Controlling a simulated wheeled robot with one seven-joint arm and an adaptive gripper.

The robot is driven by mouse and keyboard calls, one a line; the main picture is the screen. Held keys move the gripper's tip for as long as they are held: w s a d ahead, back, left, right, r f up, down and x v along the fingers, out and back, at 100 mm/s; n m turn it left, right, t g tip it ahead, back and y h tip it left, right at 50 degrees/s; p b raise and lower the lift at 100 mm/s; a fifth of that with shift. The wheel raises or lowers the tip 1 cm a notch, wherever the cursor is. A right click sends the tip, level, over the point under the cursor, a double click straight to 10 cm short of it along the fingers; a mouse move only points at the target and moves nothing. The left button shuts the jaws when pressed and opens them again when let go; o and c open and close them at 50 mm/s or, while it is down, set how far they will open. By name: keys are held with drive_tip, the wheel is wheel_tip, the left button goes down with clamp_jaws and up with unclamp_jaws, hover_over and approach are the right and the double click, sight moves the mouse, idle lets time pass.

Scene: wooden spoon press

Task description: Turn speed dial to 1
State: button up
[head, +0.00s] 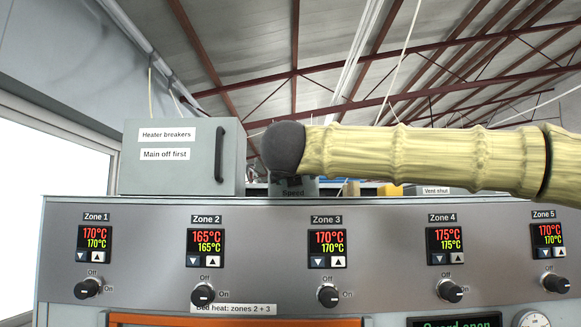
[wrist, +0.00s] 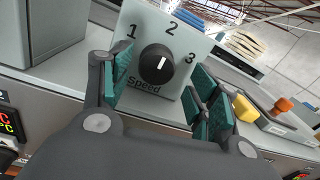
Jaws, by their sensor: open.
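The black round speed dial (wrist: 155,66) sits on a pale grey plate (wrist: 143,17) marked 1, 2, 3 and "Speed" in the wrist view. Its white mark points up, toward the 2. My gripper (wrist: 161,70) is open, with one green-padded finger on each side of the dial. A gap shows between the dial and both fingers; I cannot tell their exact depth. In the head view the speed box (head: 293,192) shows only its lower part, behind my arm.
The grey heater breakers box (head: 183,177) stands left of the speed box on top of the control panel (head: 150,215). The panel carries several zone displays and black knobs (head: 328,295). In the wrist view, a yellow object (wrist: 245,110) lies right of my gripper.

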drive_tip(key=w, duration=0.2)
drive_tip(key=shift+w+p, duration=0.35)
drive_tip(key=shift+a, duration=0.1)
drive_tip(key=c, duration=1)
